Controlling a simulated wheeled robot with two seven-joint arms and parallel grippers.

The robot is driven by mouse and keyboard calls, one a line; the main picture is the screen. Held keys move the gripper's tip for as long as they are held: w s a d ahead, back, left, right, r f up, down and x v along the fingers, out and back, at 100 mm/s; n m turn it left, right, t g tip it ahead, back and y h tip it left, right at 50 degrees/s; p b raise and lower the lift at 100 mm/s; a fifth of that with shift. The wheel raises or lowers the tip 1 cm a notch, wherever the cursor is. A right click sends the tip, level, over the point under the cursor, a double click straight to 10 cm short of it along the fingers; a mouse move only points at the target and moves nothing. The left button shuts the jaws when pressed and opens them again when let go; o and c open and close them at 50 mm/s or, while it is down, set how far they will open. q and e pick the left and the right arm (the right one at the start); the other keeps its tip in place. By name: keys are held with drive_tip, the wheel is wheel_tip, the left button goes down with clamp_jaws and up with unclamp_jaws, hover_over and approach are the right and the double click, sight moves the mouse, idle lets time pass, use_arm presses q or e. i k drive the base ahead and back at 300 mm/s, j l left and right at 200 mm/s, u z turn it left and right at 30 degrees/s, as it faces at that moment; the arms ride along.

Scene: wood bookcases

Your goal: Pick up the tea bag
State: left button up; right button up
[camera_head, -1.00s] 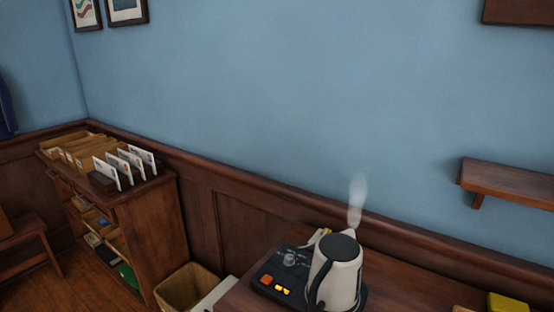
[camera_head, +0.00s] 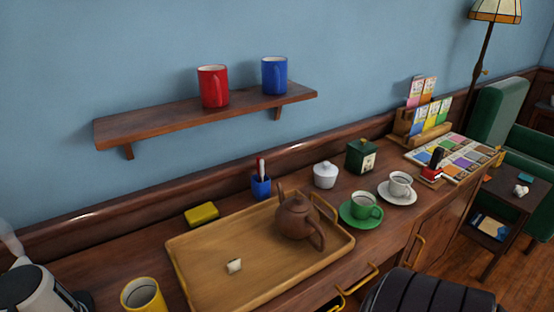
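A small whitish tea bag (camera_head: 234,265) lies on the bare left part of a wooden tray (camera_head: 195,285) on the counter. It is small in view, so its details and any string are unclear. A brown teapot (camera_head: 297,217) stands on the same tray, to the right of and behind the tea bag. Neither of my grippers shows in the head view.
A yellow mug (camera_head: 143,296) and a kettle (camera_head: 30,288) stand left of the tray. A yellow sponge (camera_head: 202,214) and a blue cup with pens (camera_head: 261,186) are behind it. Green (camera_head: 364,208) and white (camera_head: 399,185) cups on saucers stand to the right.

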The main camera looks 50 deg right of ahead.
sight(234, 265)
drive_tip(key=z, duration=1.2)
drive_tip(key=k+j, duration=0.1)
drive_tip(key=j, duration=0.25)
